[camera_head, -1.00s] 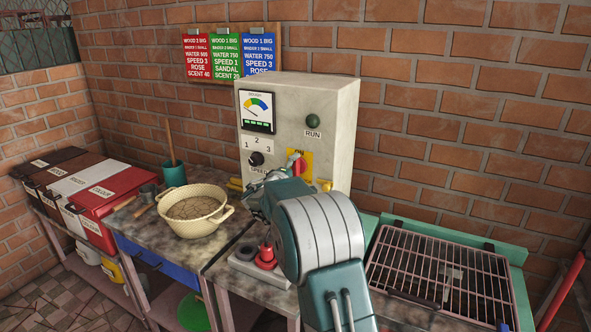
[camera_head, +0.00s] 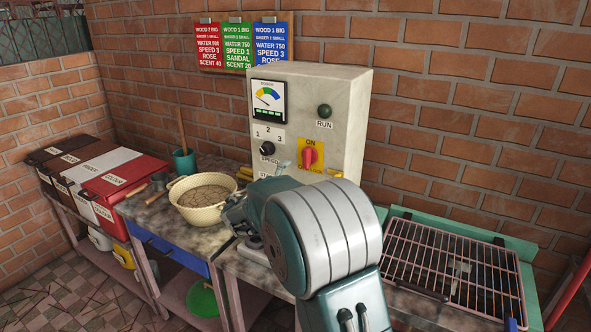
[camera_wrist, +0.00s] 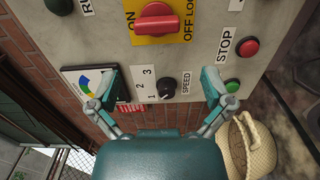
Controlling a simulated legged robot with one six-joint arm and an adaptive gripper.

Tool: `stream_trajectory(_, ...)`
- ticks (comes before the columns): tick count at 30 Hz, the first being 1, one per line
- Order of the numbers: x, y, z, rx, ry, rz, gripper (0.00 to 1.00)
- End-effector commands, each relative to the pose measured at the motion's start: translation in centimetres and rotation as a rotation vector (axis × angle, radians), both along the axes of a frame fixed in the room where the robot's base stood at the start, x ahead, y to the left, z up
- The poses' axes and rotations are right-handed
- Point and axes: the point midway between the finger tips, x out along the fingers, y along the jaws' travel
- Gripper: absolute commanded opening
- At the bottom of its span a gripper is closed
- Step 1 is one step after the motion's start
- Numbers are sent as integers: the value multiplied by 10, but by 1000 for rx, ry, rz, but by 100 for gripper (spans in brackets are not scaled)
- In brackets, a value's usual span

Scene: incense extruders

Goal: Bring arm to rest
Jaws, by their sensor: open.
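My arm is folded up in front of the control box (camera_head: 345,125) in the head view, and its big joint hides the lower part of the box. In the wrist view my gripper (camera_wrist: 158,88) is open and empty, its two teal fingers spread wide before the box's front. Between and beyond them are the black speed knob (camera_wrist: 167,87) and the red on/off switch (camera_wrist: 158,20). The switch also shows in the head view (camera_head: 310,156). I cannot tell how far the fingertips are from the panel.
A cream basin (camera_head: 203,201) stands on the bench left of the arm. A teal cup (camera_head: 184,165) with a stick stands behind it. Lidded bins (camera_head: 112,172) are at far left. A grill rack (camera_head: 455,268) lies at right, close to my arm. A brick wall is behind.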

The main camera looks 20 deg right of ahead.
Motion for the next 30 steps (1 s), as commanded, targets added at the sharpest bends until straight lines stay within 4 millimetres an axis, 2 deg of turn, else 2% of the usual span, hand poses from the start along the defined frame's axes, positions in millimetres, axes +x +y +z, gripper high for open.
stream_trajectory(6,-8,9,0,1,1,0,100)
stream_trajectory(17,-7,9,0,0,-1,-1,100)
stream_trajectory(20,-13,6,4,16,0,-15,100)
stream_trajectory(23,-37,-2,13,78,12,-69,100)
stream_trajectory(30,-135,-18,23,371,76,-236,100)
